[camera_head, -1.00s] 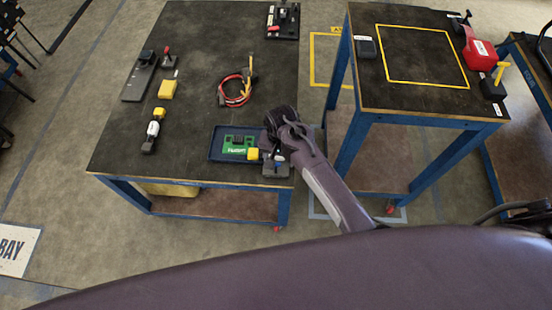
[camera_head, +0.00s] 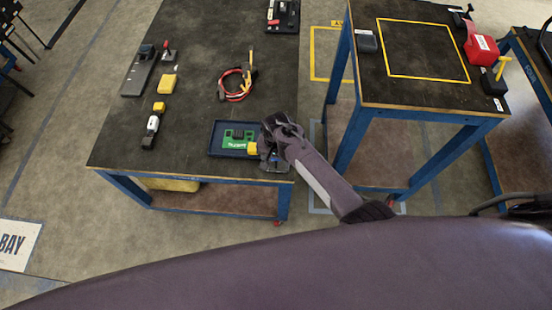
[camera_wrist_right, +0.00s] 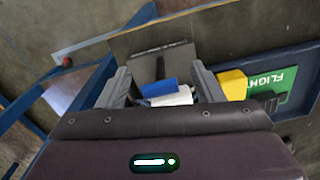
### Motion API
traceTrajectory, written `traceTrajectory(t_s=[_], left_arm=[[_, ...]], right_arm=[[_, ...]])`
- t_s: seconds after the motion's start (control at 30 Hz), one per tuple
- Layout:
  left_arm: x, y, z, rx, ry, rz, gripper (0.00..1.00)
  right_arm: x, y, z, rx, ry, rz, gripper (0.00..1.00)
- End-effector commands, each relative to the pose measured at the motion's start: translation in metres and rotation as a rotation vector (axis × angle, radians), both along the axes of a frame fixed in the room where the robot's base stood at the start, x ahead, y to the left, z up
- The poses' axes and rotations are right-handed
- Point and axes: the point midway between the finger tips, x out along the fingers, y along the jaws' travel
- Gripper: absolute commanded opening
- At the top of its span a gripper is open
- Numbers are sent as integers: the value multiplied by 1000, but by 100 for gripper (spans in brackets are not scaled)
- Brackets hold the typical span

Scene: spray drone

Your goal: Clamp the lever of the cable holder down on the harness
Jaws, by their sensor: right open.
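My right gripper (camera_head: 268,157) is at the front right corner of the dark table, over a small dark fixture (camera_head: 277,166) beside the blue tray. In the right wrist view the gripper (camera_wrist_right: 163,82) is open, one finger on each side. A blue block (camera_wrist_right: 157,88) and a white block (camera_wrist_right: 172,98) on a dark grey plate (camera_wrist_right: 152,65) show between the fingers. I cannot tell whether this is the cable holder and its lever, or whether the fingers touch it. A red, yellow and black cable loop (camera_head: 232,97) lies mid-table. My left gripper is out of view.
The blue tray (camera_head: 213,140) holds a green board (camera_head: 234,144), with a yellow block (camera_head: 251,148) at its right, close to my gripper. A red-handled fixture (camera_head: 168,57) and other tools stand along the table's left side.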

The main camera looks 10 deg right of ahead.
Motion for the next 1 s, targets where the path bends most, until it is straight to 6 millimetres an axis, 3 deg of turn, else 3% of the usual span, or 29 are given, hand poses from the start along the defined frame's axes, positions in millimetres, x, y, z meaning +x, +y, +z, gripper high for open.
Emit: traceTrajectory(t_s=[0.07,0.4,0.77,1.0], left_arm=[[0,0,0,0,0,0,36],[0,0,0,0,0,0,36],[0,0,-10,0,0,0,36],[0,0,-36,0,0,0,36]], right_arm=[[0,0,0,0,0,0,60],[0,0,0,0,0,0,18],[6,-1,-1,23,73,-3,18],[15,-3,-7,70,234,-1,18]])
